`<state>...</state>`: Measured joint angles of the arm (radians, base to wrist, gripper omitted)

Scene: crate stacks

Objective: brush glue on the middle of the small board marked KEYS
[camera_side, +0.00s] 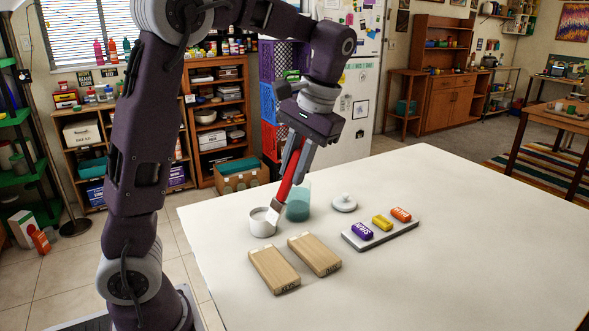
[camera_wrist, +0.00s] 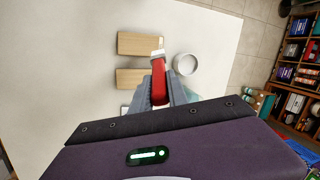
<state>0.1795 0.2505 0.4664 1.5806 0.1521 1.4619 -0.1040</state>
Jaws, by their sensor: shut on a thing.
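The small board marked KEYS (camera_side: 273,268) lies flat on the white table, the left one of two pale wooden boards. It looks to be the upper board in the wrist view (camera_wrist: 141,43). My gripper (camera_side: 293,165) is shut on a red brush (camera_side: 287,184), which points down at a tilt. In the side view the brush's pale tip overlaps the rim of a white pot (camera_side: 261,228). No glue is visible on the KEYS board.
A second board (camera_side: 316,253) lies right of the KEYS board; its mark is unreadable. A glass of teal liquid (camera_side: 299,209) stands behind the pot. A white knobbed lid (camera_side: 344,204) and a grey tray (camera_side: 395,234) with purple, yellow and orange blocks lie right. The table's right side is clear.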

